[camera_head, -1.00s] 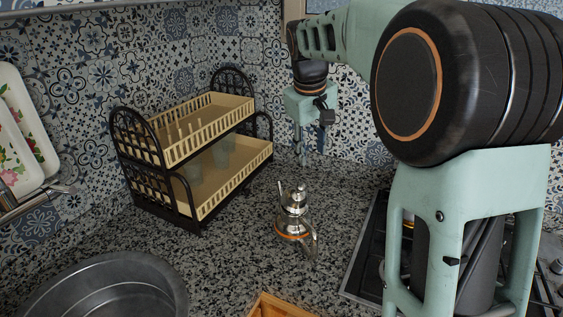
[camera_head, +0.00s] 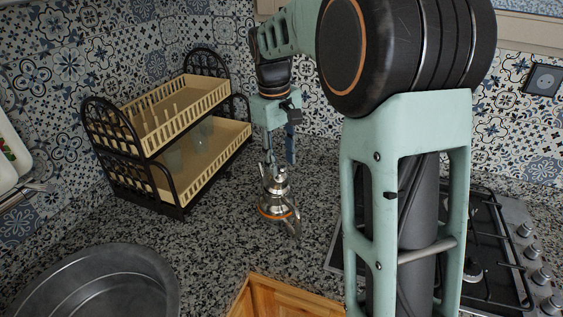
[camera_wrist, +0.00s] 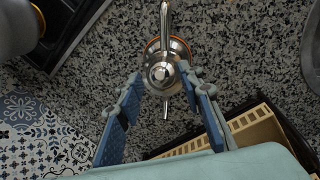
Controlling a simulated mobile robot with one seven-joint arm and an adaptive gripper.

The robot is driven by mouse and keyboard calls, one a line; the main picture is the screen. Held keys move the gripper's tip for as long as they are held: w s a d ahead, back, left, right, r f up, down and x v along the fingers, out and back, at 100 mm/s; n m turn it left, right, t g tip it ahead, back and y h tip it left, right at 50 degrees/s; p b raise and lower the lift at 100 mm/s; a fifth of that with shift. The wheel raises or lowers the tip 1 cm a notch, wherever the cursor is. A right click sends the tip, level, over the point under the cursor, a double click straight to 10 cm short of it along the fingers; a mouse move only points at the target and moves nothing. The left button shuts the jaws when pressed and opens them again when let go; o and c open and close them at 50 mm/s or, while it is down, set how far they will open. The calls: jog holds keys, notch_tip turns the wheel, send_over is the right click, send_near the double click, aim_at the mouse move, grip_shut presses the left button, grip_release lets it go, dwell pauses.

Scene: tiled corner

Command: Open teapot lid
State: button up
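A shiny metal teapot (camera_head: 273,205) with an orange band stands upright on the speckled counter in the head view. Its lid (camera_head: 277,183) is on top; in the wrist view the round lid (camera_wrist: 161,74) shows from above, with the spout and handle on opposite sides. My gripper (camera_head: 279,162) points down just above and behind the teapot. In the wrist view my gripper (camera_wrist: 160,92) is open, its blue-padded fingers spread to either side below the lid's knob. I cannot tell whether a finger touches the teapot.
A two-tier dish rack (camera_head: 187,150) stands at the back left. A round metal basin (camera_head: 95,285) is at the front left, and a wooden box (camera_head: 285,300) at the front. A gas stove (camera_head: 500,255) lies to the right. Counter around the teapot is clear.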

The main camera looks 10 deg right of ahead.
jog(key=shift+f, duration=0.6)
grip_shut()
